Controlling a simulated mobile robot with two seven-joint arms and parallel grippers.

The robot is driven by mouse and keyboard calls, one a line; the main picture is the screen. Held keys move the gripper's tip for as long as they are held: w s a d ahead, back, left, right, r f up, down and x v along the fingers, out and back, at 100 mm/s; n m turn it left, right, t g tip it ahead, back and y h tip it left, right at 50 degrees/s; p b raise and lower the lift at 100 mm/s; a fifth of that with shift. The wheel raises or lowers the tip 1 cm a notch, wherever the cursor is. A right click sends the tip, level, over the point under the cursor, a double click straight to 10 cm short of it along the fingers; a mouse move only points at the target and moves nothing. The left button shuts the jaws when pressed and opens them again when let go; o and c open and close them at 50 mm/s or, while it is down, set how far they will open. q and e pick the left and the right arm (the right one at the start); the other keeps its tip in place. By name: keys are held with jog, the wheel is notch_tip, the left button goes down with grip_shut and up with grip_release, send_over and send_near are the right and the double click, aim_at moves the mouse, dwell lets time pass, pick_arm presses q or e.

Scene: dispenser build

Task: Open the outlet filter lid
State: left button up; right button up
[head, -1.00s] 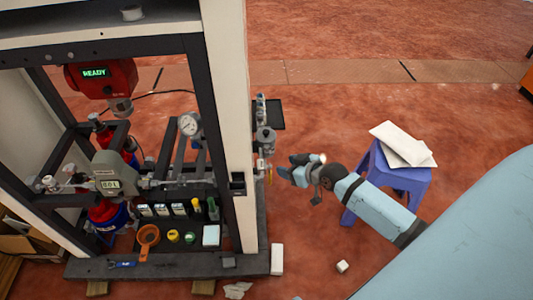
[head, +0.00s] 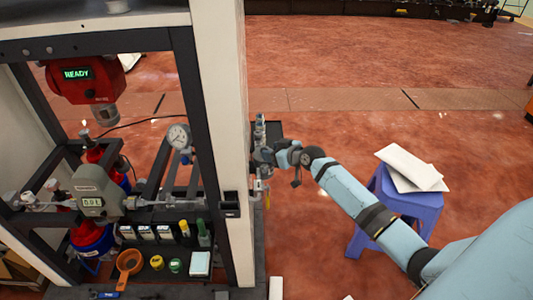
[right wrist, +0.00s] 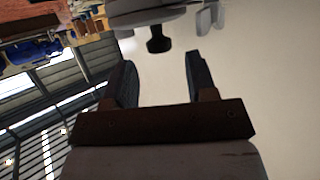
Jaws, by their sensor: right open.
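The outlet filter sits on the outer right side of the dispenser's pale post. In the head view its middle is largely hidden behind my right gripper (head: 270,156), which is at the fittings. In the right wrist view, a rounded grey body (right wrist: 145,13) with a black knob (right wrist: 158,45) shows beyond my fingertips; it looks like the filter and its lid. The knob lies ahead of the gap between the two dark fingers, apart from both. My right gripper is open and empty. I cannot tell the lid's exact position. My left gripper is out of view.
The pale post (head: 222,100) stands close to the left of the gripper. A small dark shelf (head: 274,131) is behind the fittings. A blue stool (head: 405,212) with white panels (head: 412,168) stands to the right. Open floor lies between the stool and post.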

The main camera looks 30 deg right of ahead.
jog(key=shift+x, duration=1.25)
jog(key=shift+w+a+f, duration=0.1)
jog(key=shift+w+f, duration=0.05)
jog(key=shift+w, duration=0.25)
grip_shut()
